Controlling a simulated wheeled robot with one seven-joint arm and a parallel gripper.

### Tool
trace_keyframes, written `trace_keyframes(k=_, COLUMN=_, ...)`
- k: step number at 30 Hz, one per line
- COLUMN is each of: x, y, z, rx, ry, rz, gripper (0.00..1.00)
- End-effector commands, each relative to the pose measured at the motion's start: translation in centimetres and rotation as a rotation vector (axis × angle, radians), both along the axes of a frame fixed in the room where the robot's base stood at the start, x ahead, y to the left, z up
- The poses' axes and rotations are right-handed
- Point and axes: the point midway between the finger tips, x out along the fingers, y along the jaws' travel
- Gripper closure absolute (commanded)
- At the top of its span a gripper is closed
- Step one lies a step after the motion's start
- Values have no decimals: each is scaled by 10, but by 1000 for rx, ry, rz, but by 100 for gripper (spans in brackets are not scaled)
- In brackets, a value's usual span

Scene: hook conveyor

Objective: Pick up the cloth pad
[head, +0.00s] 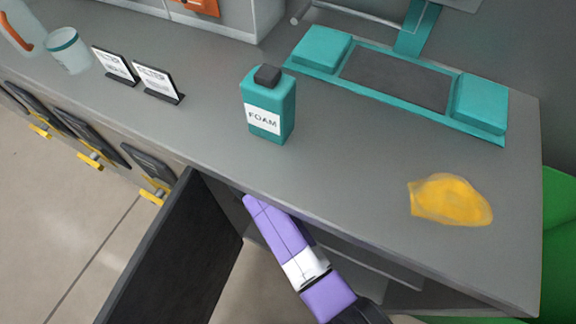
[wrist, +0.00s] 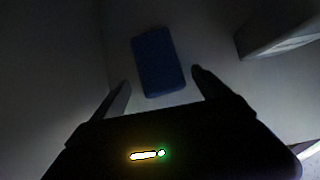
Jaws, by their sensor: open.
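A flat, dark blue rectangular pad (wrist: 157,60), which looks like the cloth pad, lies on a pale surface inside a dim space in the wrist view. My gripper (wrist: 161,78) is open, with one finger on each side of the pad's near end. The pad appears between and beyond the fingertips; I cannot tell the remaining distance. In the head view my purple arm reaches under the counter (head: 350,190) at the open cabinet door (head: 165,255), and the gripper and pad are hidden. A crumpled yellow cloth (head: 450,200) lies on the counter top.
A pale block-like thing (wrist: 280,32) stands right of the pad in the wrist view. A dark wall is at left. On the counter are a teal FOAM bottle (head: 268,105), two small signs (head: 158,82), a cup (head: 70,52) and a teal device (head: 400,75).

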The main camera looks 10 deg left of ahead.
Motion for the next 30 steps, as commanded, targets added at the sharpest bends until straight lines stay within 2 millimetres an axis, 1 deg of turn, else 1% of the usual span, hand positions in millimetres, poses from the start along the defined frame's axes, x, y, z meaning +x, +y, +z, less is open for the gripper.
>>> trace_keyframes(k=1, x=9, y=-3, z=-2, rx=2, ry=-2, rz=-3, gripper=13)
trace_keyframes(k=6, x=33, y=-12, z=-2, rx=1, ry=-1, rz=-3, gripper=13)
trace_keyframes(k=9, x=35, y=-13, z=-11, rx=-1, ry=1, rz=0, gripper=13)
trace_keyframes(k=17, x=37, y=-13, z=-10, rx=0, ry=0, rz=0, gripper=13)
trace_keyframes(k=18, x=37, y=-13, z=-10, rx=0, ry=0, rz=0, gripper=17)
trace_keyframes(k=20, x=37, y=-13, z=-10, rx=0, ry=0, rz=0, gripper=28)
trace_keyframes(k=21, x=37, y=-13, z=-10, rx=0, ry=0, rz=0, gripper=36)
trace_keyframes(k=23, x=37, y=-13, z=-10, rx=0, ry=0, rz=0, gripper=48)
trace_keyframes(k=27, x=37, y=-13, z=-10, rx=0, ry=0, rz=0, gripper=76)
trace_keyframes(k=28, x=37, y=-13, z=-10, rx=0, ry=0, rz=0, gripper=79)
trace_keyframes(k=30, x=37, y=-13, z=-10, rx=0, ry=0, rz=0, gripper=79)
